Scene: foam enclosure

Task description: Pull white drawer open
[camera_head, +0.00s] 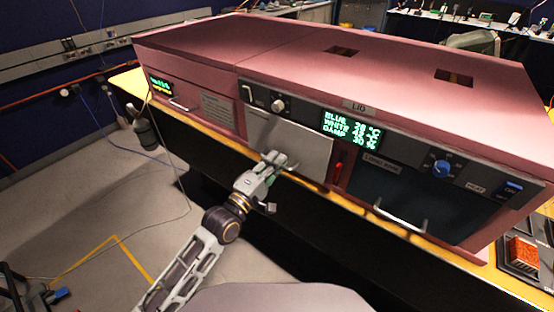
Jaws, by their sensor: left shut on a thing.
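The white drawer (300,143) shows as a pale, flat front panel in the middle of the pink enclosure (290,60). Whether it stands out from the enclosure's front is hard to tell from this angle. My left gripper (274,160) is at the lower middle of this panel, shut on its handle. The handle itself is mostly hidden by the fingers. My right gripper is not in view.
A dark front with a bar handle (400,217) is farther right. The yellow bench edge (215,138) runs below; open floor (120,190) lies left.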

